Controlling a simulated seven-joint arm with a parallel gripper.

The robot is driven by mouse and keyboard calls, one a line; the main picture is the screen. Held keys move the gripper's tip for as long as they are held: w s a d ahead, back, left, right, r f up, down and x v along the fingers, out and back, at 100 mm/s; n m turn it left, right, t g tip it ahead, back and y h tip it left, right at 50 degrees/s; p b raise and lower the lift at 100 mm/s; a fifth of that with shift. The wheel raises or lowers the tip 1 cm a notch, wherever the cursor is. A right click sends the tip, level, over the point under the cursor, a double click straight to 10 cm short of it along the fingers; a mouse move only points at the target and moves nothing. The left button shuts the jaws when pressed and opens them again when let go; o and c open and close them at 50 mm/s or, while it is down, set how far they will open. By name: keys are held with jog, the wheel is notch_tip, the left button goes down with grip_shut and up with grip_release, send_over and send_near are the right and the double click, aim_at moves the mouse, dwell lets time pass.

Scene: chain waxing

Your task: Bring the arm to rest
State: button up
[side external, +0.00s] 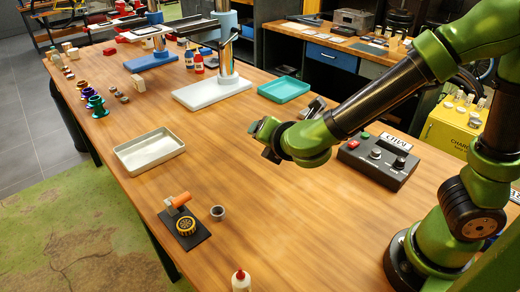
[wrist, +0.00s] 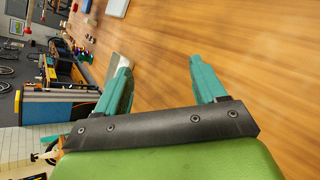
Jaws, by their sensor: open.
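My gripper (wrist: 162,75) shows in the wrist view with its two teal fingers wide apart. Nothing is between them. In the side view my gripper (side external: 268,138) is at the end of the green arm, above the middle of the wooden table (side external: 270,200). It appears apart from the tabletop and touches no object that I can see. Its fingers are small and partly hidden in the side view.
A black control box (side external: 377,162) stands just right of my gripper. A black pad with a chain roll (side external: 186,227), a grey cup (side external: 218,212) and a white bottle (side external: 241,281) are nearer.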

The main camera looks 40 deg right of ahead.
jog(key=s+d+r+m+g+y, duration=0.15)
jog(key=s+d+m+g, duration=0.35)
jog(key=s+d+m, duration=0.75)
jog(key=s+a+r+m+t+y, duration=0.1)
jog(key=a+r+m+y, duration=0.4)
jog(key=m, duration=0.9)
jog(key=shift+s+a+r+t, duration=0.4)
jog(key=shift+s+a, duration=0.1)
jog(key=shift+a, duration=0.05)
